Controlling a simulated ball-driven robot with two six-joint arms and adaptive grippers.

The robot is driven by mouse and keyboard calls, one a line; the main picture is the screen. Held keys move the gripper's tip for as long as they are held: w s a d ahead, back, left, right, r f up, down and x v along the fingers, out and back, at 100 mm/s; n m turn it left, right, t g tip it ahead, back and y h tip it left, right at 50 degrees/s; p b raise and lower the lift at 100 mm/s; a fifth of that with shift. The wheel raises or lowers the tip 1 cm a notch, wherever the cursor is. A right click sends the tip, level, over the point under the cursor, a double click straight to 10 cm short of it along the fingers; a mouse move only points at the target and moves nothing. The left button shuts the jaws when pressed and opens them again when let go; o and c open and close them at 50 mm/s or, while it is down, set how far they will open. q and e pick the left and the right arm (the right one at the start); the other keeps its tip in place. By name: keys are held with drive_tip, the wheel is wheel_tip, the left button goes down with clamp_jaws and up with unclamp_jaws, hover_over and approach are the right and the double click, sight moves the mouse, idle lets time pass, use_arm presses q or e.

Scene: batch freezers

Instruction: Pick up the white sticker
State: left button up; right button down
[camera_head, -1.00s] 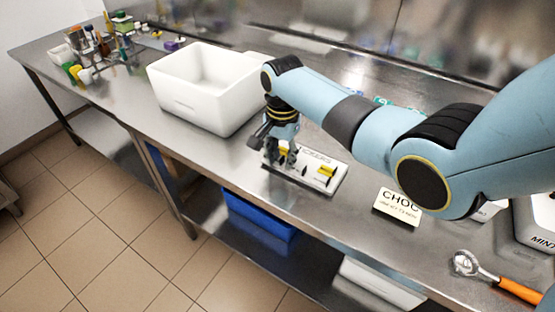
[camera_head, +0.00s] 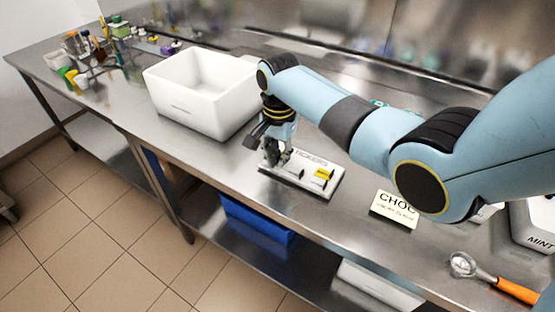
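A small white tray (camera_head: 327,190) with dark lettering along its back edge lies on the steel counter. A yellow sticker piece (camera_head: 323,174) sits at its right end, with a small white-and-dark piece (camera_head: 297,175) to its left. I cannot tell for certain whether that piece is the white sticker. My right gripper (camera_head: 276,161) points down over the tray's left part, its fingertips at or just above the surface. The gripper hides that part of the tray, and I cannot tell whether it holds anything. My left gripper is not in view.
A large white bin (camera_head: 198,112) stands behind and left of the tray. A CHOC card (camera_head: 394,210), an orange-handled scoop (camera_head: 515,290) and a MINT container (camera_head: 537,232) are to the right. Small coloured items (camera_head: 118,30) stand far left. A blue crate (camera_head: 255,220) is below.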

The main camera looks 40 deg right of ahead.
sight(278, 159)
wheel_tip(278, 159, up, 3)
drive_tip(key=shift+r, duration=0.15)
drive_tip(key=s+d+r+p, duration=0.2)
drive_tip(key=s+r+p, duration=0.1)
drive_tip(key=s+r, duration=0.2)
drive_tip(key=s+d+r+p, duration=0.3)
drive_tip(key=s+r, duration=0.2)
drive_tip(key=r, duration=0.2)
drive_tip(key=shift+s+d+r+p, duration=0.15)
drive_tip(key=shift+d+r+p, duration=0.1)
drive_tip(key=shift+r+p, duration=0.05)
idle(1.6)
